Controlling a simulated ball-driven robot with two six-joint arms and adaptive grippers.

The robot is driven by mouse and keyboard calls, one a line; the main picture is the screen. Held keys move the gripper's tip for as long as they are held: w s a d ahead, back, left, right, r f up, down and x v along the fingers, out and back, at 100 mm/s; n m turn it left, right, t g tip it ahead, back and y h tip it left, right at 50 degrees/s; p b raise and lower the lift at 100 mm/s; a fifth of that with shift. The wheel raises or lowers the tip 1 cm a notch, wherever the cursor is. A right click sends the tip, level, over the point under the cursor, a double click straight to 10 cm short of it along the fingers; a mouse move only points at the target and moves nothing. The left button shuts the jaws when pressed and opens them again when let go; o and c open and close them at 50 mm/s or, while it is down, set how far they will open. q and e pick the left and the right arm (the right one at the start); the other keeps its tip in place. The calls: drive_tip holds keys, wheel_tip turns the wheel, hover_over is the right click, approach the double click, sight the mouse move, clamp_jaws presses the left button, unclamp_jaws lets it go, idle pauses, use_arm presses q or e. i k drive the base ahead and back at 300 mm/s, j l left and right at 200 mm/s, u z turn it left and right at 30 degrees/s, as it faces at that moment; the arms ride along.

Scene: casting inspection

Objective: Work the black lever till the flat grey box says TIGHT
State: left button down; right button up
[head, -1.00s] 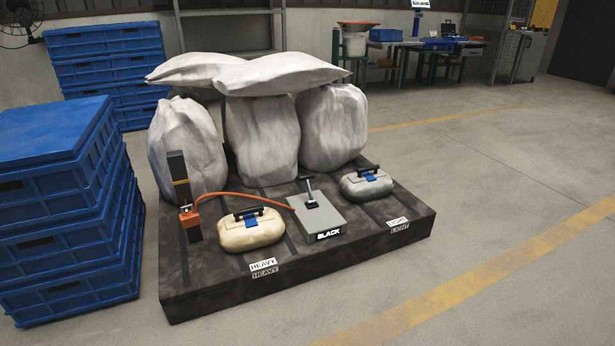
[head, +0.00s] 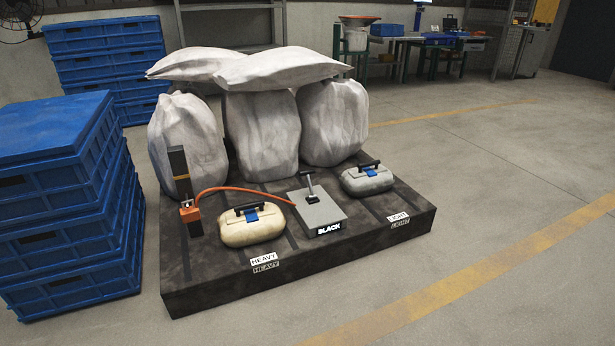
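An orange hose (head: 240,190) runs from the box to an orange block (head: 190,213) on a dark upright post (head: 180,175). Neither of my grippers shows in the head view.
A cream case (head: 252,228) marked HEAVY and a grey case (head: 367,181) marked LIGHT flank the box on the platform (head: 300,284). Pale sacks (head: 262,135) stand behind. Blue crates (head: 62,215) stack at left. Floor is free in front and right.

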sight(306, 172)
drive_tip(key=i+u, duration=0.1)
drive_tip(key=u, duration=0.4)
drive_tip(key=i+l+u, duration=0.7)
drive_tip(key=i+l, duration=0.55)
drive_tip(key=l, duration=0.25)
